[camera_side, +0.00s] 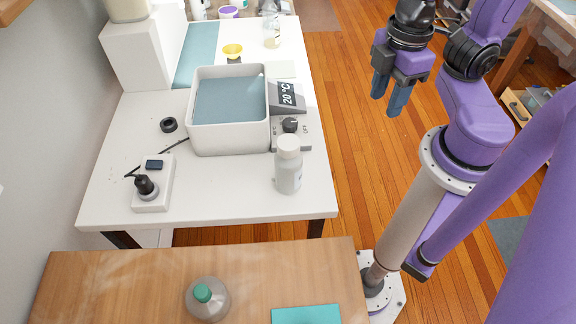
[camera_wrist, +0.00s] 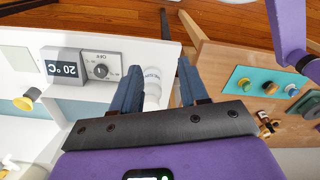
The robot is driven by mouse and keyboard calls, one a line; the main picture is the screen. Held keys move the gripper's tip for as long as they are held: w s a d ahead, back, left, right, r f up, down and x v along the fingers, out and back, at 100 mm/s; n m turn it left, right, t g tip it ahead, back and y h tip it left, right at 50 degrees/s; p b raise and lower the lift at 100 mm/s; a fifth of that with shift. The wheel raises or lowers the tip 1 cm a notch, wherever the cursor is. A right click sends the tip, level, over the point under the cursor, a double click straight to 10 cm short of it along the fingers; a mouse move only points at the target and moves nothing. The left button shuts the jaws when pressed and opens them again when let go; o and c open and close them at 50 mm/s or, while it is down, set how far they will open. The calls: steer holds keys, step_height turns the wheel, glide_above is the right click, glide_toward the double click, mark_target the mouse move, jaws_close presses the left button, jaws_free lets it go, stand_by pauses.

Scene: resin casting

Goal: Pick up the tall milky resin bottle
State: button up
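A tall milky white bottle with a white cap (camera_side: 288,170) stands upright on the white table near its front right corner. In the wrist view the white bottle (camera_wrist: 152,80) shows between my fingers, some way beyond them, partly hidden by the left finger. My gripper (camera_side: 390,100) is in the air to the right of the white table, higher than the bottle and clear of it. Its two blue fingers are apart with nothing held, as the wrist view of my gripper (camera_wrist: 158,75) also shows.
A grey-white water bath (camera_side: 228,140) with a 20 °C display and knob stands just behind the bottle. A small white device (camera_side: 153,185) is at left. A teal mat (camera_wrist: 262,100) there holds several small items.

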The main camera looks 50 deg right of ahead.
steer(key=o, duration=0.8)
steer(key=w+d+f+n+t+y, duration=0.1)
steer(key=w+f+t, duration=0.1)
steer(key=w+f, duration=0.5)
steer(key=w+d+f+n+t+y, duration=0.15)
steer(key=w+f, duration=0.25)
steer(key=w, duration=0.7)
steer(key=n+g+y, duration=0.2)
steer(key=y, duration=0.9)
glide_toward(278, 177)
steer(key=shift+w+a+f, duration=0.2)
steer(key=shift+a+f, duration=0.05)
steer(key=shift+a, duration=0.25)
steer(key=shift+h, duration=0.25)
steer(key=shift+r+x, duration=0.1)
steer(key=shift+x, duration=1.25)
steer(key=shift+r+x, duration=0.15)
steer(key=shift+x, duration=1.25)
